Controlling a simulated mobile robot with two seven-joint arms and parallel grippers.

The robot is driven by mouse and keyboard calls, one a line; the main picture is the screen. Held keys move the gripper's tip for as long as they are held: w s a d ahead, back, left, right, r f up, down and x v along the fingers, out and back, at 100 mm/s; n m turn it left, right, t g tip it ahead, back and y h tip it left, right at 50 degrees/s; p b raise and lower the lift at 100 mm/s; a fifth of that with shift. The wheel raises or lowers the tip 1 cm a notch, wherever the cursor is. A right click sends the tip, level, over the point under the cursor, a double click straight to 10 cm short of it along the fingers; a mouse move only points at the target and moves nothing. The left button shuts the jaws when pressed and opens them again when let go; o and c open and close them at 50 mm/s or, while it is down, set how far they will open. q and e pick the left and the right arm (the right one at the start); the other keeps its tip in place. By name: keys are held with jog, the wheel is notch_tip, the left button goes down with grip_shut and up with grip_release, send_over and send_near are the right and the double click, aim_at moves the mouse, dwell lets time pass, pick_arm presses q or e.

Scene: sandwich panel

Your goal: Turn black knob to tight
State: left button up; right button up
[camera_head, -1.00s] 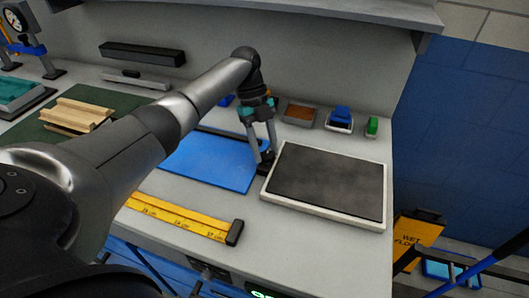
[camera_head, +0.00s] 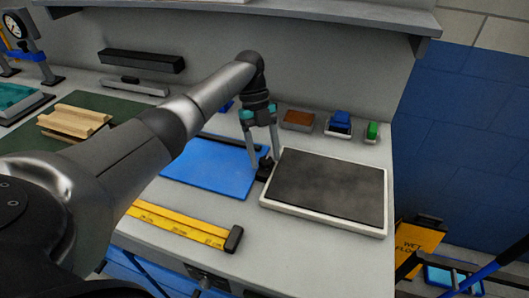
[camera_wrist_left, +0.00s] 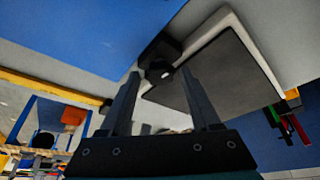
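The black knob (camera_head: 265,174) sits at the right edge of the blue panel (camera_head: 205,168), beside the white-framed dark slab. In the left wrist view the knob (camera_wrist_left: 160,72) shows just beyond the fingertips, roughly centred between them. My left gripper (camera_head: 264,163) points down at the knob, with its fingers apart on either side. In the left wrist view the gripper (camera_wrist_left: 160,76) is open with a clear gap. I cannot tell whether a finger touches the knob. No "tight" marking can be read. My right gripper is not in view.
The dark slab in a white frame (camera_head: 290,210) lies close right of the knob. Small trays, one with a blue block (camera_head: 341,118), stand behind. A yellow ruler (camera_head: 180,223) lies in front. A wooden piece (camera_head: 76,120) rests on a green mat at left.

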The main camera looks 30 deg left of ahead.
pick_arm(q)
jog(key=shift+o, duration=0.9)
jog(key=p+v, duration=0.2)
jog(key=v, duration=1.3)
jog(key=shift+r, duration=0.15)
jog(key=shift+d, duration=0.1)
